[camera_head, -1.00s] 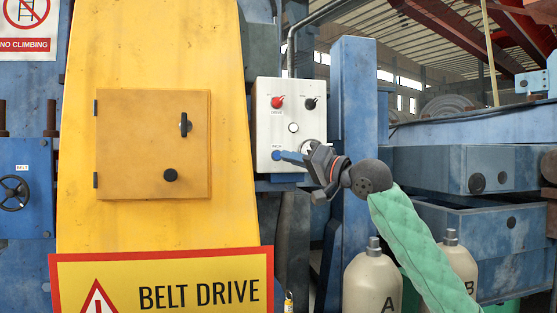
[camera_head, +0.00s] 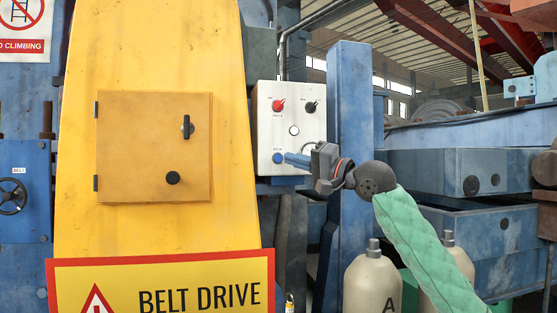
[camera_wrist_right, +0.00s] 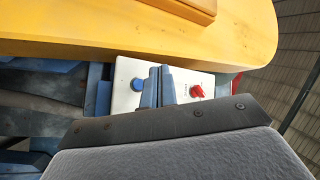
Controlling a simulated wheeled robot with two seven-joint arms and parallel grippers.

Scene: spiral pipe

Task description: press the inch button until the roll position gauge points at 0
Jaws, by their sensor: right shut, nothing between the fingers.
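The white control box (camera_head: 290,122) hangs beside the yellow panel. Its blue button (camera_head: 277,157), under a small label too small to read for sure, is at the lower left. My right gripper (camera_head: 286,158) is shut and empty, its blue fingertips just right of the button; I cannot tell whether they touch it. In the right wrist view the fingers (camera_wrist_right: 158,86) lie side by side in front of the box, next to the blue button (camera_wrist_right: 138,85). The box's lower right is behind the gripper. I cannot make out a roll position gauge reading. My left gripper is not in view.
The box also carries a red knob (camera_head: 278,105), a black knob (camera_head: 312,106) and a pale round button (camera_head: 294,130). A blue post (camera_head: 351,120) stands right of it. A yellow cabinet door (camera_head: 153,146) is at left. Beige cylinders (camera_head: 372,285) stand below my right arm.

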